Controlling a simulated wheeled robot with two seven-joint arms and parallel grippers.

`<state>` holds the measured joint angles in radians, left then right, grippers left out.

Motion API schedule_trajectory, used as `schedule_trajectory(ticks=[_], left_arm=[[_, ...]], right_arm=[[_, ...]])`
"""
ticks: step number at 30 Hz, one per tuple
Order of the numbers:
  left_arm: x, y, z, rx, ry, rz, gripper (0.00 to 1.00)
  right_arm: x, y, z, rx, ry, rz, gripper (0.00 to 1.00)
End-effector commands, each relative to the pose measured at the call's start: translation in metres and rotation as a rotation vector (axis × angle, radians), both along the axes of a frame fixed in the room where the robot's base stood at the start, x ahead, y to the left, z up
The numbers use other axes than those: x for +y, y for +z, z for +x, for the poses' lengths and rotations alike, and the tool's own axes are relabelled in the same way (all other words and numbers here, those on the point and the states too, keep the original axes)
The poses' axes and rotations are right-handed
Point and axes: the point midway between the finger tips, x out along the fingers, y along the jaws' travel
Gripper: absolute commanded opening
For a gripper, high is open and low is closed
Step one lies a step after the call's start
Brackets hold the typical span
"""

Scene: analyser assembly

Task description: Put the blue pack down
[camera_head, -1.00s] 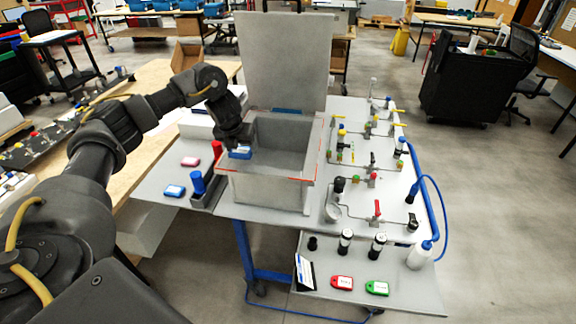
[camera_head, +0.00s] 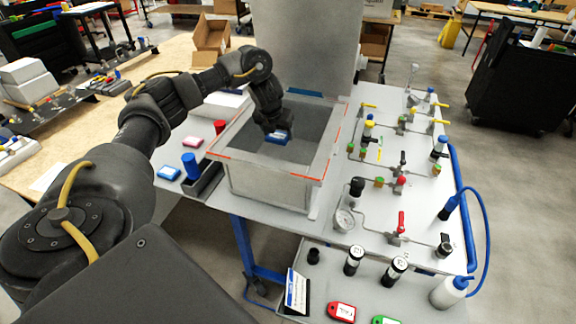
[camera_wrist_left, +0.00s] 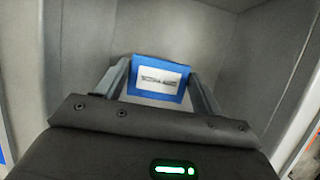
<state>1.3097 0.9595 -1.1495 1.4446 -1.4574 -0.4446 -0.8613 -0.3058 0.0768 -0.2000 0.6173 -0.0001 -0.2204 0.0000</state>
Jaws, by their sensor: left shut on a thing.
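The blue pack (camera_head: 277,137) has a white label and is held in my left gripper (camera_head: 272,131), over the open grey box (camera_head: 262,190). In the left wrist view the blue pack (camera_wrist_left: 160,80) sits between the two fingers of my left gripper (camera_wrist_left: 162,88), which are shut on it. The grey walls of the box (camera_wrist_left: 90,40) surround it there. How far the pack is above the box floor I cannot tell. My right gripper is not in view.
The box's grey lid (camera_head: 305,45) stands open behind it. Valves and pipes (camera_head: 400,160) fill the panel on the right.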

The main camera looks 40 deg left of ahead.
Motion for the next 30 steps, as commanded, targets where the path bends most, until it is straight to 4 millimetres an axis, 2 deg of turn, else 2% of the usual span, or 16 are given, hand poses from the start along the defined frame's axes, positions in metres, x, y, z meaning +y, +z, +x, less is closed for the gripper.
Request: schedule_trajectory(ticks=[9, 17, 24, 30], left_arm=[[0.003, -0.052, -0.003, 0.004, 0.005, -0.001, 0.45], [0.003, -0.062, -0.002, 0.0, 0.004, 0.0, 0.45], [0.003, -0.093, -0.003, 0.003, 0.006, 0.0, 0.45], [0.003, -0.099, -0.003, 0.0, 0.004, 0.0, 0.45]], right_arm=[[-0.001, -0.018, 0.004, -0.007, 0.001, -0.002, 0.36], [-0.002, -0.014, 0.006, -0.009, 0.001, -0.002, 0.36], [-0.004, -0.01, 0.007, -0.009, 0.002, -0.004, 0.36], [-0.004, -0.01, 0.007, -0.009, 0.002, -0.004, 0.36]])
